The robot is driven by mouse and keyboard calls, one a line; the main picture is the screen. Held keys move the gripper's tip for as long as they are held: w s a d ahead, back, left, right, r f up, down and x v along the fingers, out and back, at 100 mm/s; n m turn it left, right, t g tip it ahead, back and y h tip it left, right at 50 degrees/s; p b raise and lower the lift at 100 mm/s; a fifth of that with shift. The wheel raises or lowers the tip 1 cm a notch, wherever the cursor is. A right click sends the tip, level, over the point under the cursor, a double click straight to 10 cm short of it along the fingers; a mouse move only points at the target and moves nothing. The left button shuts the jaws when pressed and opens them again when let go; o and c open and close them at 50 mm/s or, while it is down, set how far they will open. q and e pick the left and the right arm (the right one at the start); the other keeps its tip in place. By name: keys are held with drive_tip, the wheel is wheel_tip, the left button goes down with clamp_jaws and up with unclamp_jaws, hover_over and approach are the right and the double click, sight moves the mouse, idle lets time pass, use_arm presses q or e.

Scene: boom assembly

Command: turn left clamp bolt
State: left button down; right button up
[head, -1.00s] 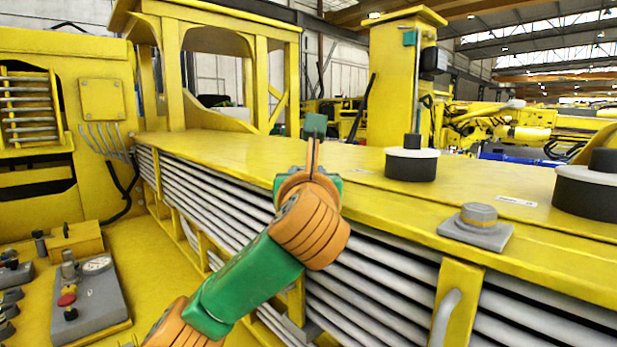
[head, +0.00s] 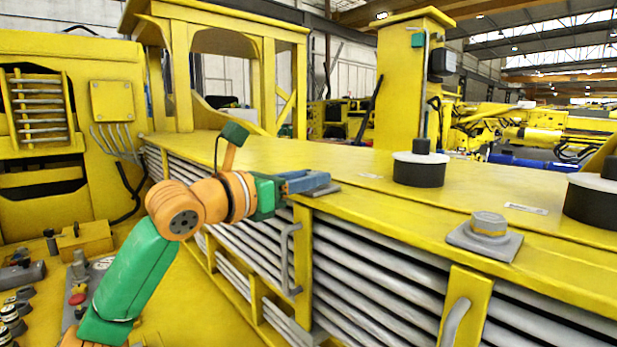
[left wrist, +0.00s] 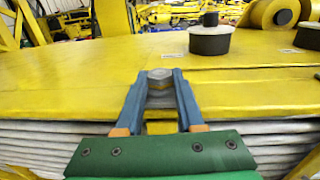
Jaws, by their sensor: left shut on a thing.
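The left clamp bolt (left wrist: 160,76) is a grey hex head with a brownish top, on a grey clamp plate (head: 326,190) at the near edge of the yellow deck. My left gripper (left wrist: 161,80) has its blue fingers on both sides of the bolt head and is shut on it. In the head view my left gripper (head: 305,181) reaches in from the left, low over the deck edge, and its fingers hide the bolt. A second clamp bolt (head: 488,223) stands on its own grey plate to the right, untouched. My right gripper is not in view.
Black round posts with white collars (head: 420,165) stand on the deck to the right. Below the deck edge run stacked grey pipes (head: 370,275) and a grey handle (head: 287,255). A control panel (head: 98,270) lies at lower left. The deck's middle is clear.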

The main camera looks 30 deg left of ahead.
use_arm(q)
drive_tip(key=shift+r+m+h, duration=0.15)
drive_tip(key=shift+m+h, duration=0.15)
drive_tip(key=shift+h, duration=0.2)
drive_tip(key=c, duration=0.8)
unclamp_jaws()
drive_tip(key=shift+o, duration=1.4)
drive_tip(key=shift+w, duration=0.1)
drive_tip(key=shift+s+a+f+b, duration=0.15)
drive_tip(key=shift+s+f+b, duration=0.1)
drive_tip(key=shift+s+b, duration=0.1)
drive_tip(key=b+v, duration=0.2)
drive_tip(key=v, duration=0.4)
drive_tip(key=shift+s+r+b, duration=0.2)
drive_tip(key=shift+s+b, duration=0.05)
drive_tip(key=shift+b, duration=0.05)
